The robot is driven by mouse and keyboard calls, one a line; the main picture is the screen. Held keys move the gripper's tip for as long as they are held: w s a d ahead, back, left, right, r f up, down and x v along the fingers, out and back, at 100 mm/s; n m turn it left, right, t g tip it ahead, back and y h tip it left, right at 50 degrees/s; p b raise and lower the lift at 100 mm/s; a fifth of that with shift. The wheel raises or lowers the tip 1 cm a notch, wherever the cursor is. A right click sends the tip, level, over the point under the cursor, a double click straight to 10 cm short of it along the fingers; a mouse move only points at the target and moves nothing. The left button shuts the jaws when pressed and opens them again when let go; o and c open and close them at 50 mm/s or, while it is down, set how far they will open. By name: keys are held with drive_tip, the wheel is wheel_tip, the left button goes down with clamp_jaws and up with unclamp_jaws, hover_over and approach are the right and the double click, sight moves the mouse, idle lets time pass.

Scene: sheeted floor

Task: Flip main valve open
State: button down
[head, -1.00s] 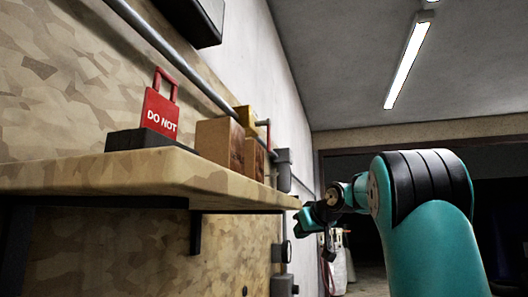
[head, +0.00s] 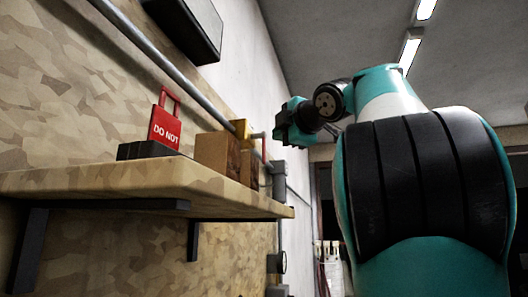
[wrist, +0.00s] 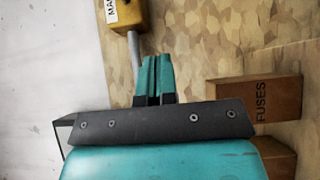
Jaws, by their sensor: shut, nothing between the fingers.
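The main valve appears to be the yellow body (head: 241,128) on the grey wall pipe, behind the boxes on the shelf in the head view. A thin red bar (head: 264,148), which looks like its handle, hangs beside it to the right. In the wrist view the yellow body (wrist: 129,13) shows at the top edge with a label cut off after "MA"; the handle is out of that view. My gripper (head: 284,124) is raised above the shelf's far end, right of the valve. In the wrist view its teal fingers (wrist: 154,72) are shut and empty, apart from the valve.
A wooden shelf (head: 90,180) carries cardboard boxes (head: 212,151), one marked FUSES (wrist: 262,98) in the wrist view. A red "DO NOT" tag (head: 164,125) stands on a dark block (head: 146,149). A dark box (head: 188,22) hangs above.

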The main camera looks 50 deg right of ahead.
drive_tip(key=p, duration=0.3)
approach(265, 151)
drive_tip(key=w+a, duration=0.3)
drive_tip(key=w, duration=0.2)
drive_tip(key=d, duration=0.1)
drive_tip(key=w+d+p, duration=0.1)
drive_tip(key=d, duration=0.1)
drive_tip(key=shift+w+d+f+p, duration=0.25)
drive_tip(key=shift+w+d+p, duration=0.1)
drive_tip(key=shift+p, duration=0.05)
drive_tip(key=shift+w+d+f, duration=0.2)
drive_tip(key=shift+w+d, duration=0.05)
drive_tip(key=shift+d, duration=0.2)
drive_tip(key=shift+f, duration=0.1)
